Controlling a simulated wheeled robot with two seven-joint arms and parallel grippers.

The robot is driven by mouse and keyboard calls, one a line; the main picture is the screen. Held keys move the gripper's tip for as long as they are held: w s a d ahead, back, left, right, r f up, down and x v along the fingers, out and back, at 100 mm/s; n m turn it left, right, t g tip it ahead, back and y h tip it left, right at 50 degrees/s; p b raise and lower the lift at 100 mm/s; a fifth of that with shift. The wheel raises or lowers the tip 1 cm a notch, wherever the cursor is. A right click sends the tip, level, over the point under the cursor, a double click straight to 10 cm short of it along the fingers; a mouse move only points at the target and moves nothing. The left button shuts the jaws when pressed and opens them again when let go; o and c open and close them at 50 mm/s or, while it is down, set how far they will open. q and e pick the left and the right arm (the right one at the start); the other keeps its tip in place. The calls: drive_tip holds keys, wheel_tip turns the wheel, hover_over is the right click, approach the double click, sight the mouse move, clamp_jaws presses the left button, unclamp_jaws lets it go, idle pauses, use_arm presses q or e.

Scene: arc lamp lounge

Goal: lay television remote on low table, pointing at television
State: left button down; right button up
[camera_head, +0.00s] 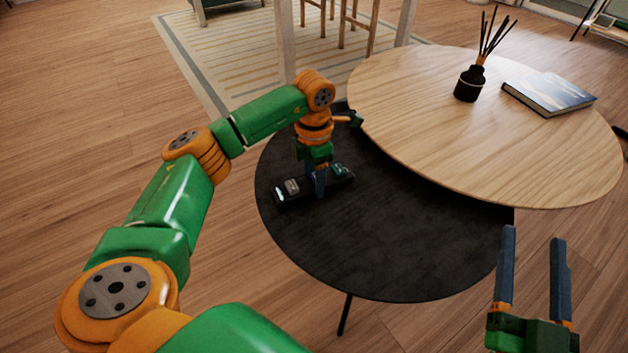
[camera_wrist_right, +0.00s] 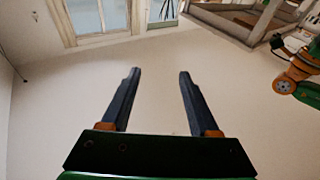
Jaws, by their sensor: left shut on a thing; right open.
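The television remote (camera_head: 287,191) is a dark bar with light buttons at its left end. It is at the left part of the low black round table (camera_head: 400,260), its long side running left to right with a slight upward slant. My left gripper (camera_head: 319,188) is shut on it from above, around its middle. I cannot tell whether the remote touches the table top. My right gripper (camera_head: 533,270) is open and empty at the lower right, beside the black table. In the right wrist view its two fingers (camera_wrist_right: 155,95) stand apart with nothing between them. No television is clearly visible.
A higher wooden round table (camera_head: 430,110) overlaps the black table's back right. It bears a black reed diffuser (camera_head: 469,84) and a book (camera_head: 549,94). Chair or stool legs (camera_head: 358,30) and a striped rug (camera_head: 240,62) lie behind. The black table's front is clear.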

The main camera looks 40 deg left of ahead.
use_arm(q)
drive_tip(key=shift+f, duration=0.1)
use_arm(e)
drive_tip(key=shift+s+r+t+y, duration=0.15)
drive_tip(key=shift+r+t+y, duration=0.15)
drive_tip(key=shift+r, duration=0.3)
use_arm(q)
drive_tip(key=shift+f, duration=0.15)
drive_tip(key=shift+c, duration=0.9)
unclamp_jaws()
use_arm(e)
drive_tip(key=shift+s+r, duration=0.1)
drive_tip(key=shift+r, duration=0.1)
